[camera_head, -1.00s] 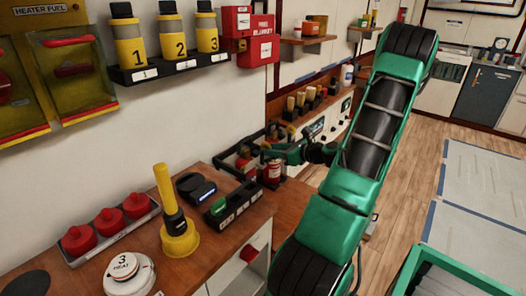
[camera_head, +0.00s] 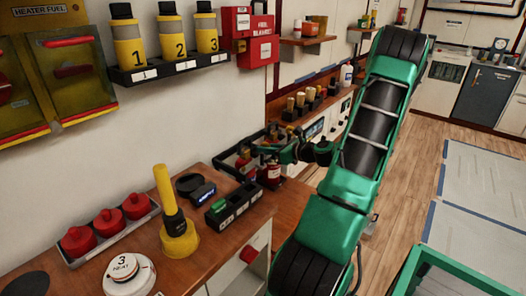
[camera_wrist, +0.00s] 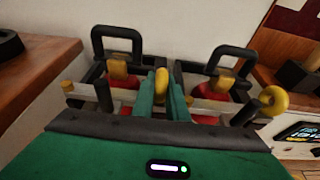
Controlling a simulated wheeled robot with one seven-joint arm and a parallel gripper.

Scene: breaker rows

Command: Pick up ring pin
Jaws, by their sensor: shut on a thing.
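My gripper (camera_wrist: 161,98), with green fingers, points at a rack with two red fire extinguishers in the wrist view, the left one (camera_wrist: 122,82) and the right one (camera_wrist: 215,88). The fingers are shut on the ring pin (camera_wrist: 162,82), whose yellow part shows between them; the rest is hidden. A second yellow ring (camera_wrist: 272,100) sits apart at the right end of the rack. In the head view my gripper (camera_head: 256,150) is small and dark beside the red extinguishers (camera_head: 270,173) at the counter's far end.
The rack's black frame (camera_wrist: 118,32) rises on both sides of the fingers. A wooden counter (camera_head: 205,260) holds a yellow plunger-like tool (camera_head: 178,236), red knobs (camera_head: 107,222) and a black tray (camera_head: 233,204). The wall stands close behind. The floor (camera_head: 415,160) at right is open.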

